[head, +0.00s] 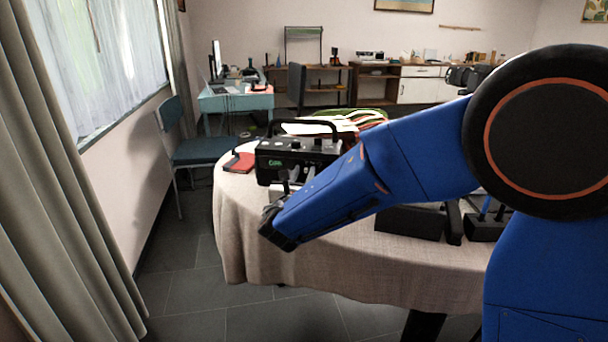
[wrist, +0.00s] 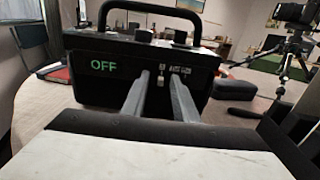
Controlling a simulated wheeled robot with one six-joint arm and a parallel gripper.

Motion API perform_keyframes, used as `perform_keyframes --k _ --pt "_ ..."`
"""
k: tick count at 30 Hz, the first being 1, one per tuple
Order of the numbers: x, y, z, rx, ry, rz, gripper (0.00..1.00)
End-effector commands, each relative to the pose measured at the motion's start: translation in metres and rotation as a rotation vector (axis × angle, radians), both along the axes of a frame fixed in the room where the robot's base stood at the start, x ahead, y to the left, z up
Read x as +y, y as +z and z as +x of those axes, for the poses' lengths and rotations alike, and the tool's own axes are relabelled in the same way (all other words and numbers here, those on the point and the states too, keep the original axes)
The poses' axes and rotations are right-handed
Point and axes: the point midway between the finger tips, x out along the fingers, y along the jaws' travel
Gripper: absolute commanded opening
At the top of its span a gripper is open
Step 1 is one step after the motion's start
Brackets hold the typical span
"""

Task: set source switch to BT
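A black radio with a carrying handle (head: 298,160) stands on the round table; it also fills the middle of the wrist view (wrist: 100,85). Its display (wrist: 104,66) reads OFF in green letters. A small pale source switch (wrist: 161,80) sits on the front panel right of the display, with small white lettering beside it that is too blurred to read. My gripper (wrist: 161,76) is in front of that panel, its two grey fingers apart, one on each side of the switch in the picture. I cannot tell whether they touch it. In the head view my gripper (head: 284,186) partly covers the radio's front.
The table (head: 340,262) has a beige cloth. A red and black book (head: 239,162) lies left of the radio, and a black box (head: 411,222) stands to the right. A tripod with a camera (wrist: 292,40) stands at the right. Knobs line the radio's top.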

Motion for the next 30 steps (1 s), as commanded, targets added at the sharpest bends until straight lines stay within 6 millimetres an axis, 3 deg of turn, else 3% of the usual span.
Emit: perform_keyframes --k 8,30 --pt "0.002 0.000 -0.019 0.000 0.002 0.000 0.27" --pt "0.016 0.000 -0.147 0.000 0.003 0.001 0.27"
